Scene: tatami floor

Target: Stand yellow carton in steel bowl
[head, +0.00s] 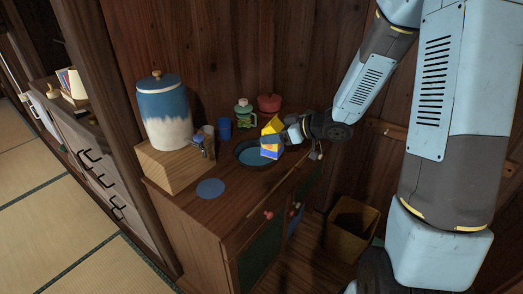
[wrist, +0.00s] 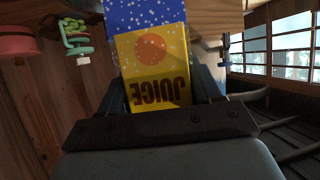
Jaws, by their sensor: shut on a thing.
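The yellow carton (head: 272,124) has a blue, white-speckled end and the word JUICE on its yellow face. My gripper (head: 277,138) is shut on the carton, which is slightly tilted, with its blue end down. In the head view that lower end overlaps the right part of the steel bowl (head: 245,157); I cannot tell whether they touch. The bowl is round and shallow, with a dark rim and a bluish inside, on the wooden cabinet. In the wrist view the carton (wrist: 152,72) sits between the two fingers of my gripper (wrist: 155,88). The bowl cannot be made out there.
On the cabinet (head: 195,225) stand a blue cup (head: 224,128), small jars (head: 204,145), a green jar (head: 244,116) and a red pot (head: 269,103). A large blue-and-white jar (head: 165,112) stands on a wooden box (head: 170,168). A blue disc (head: 211,188) lies near the front left. A bin (head: 352,226) stands right.

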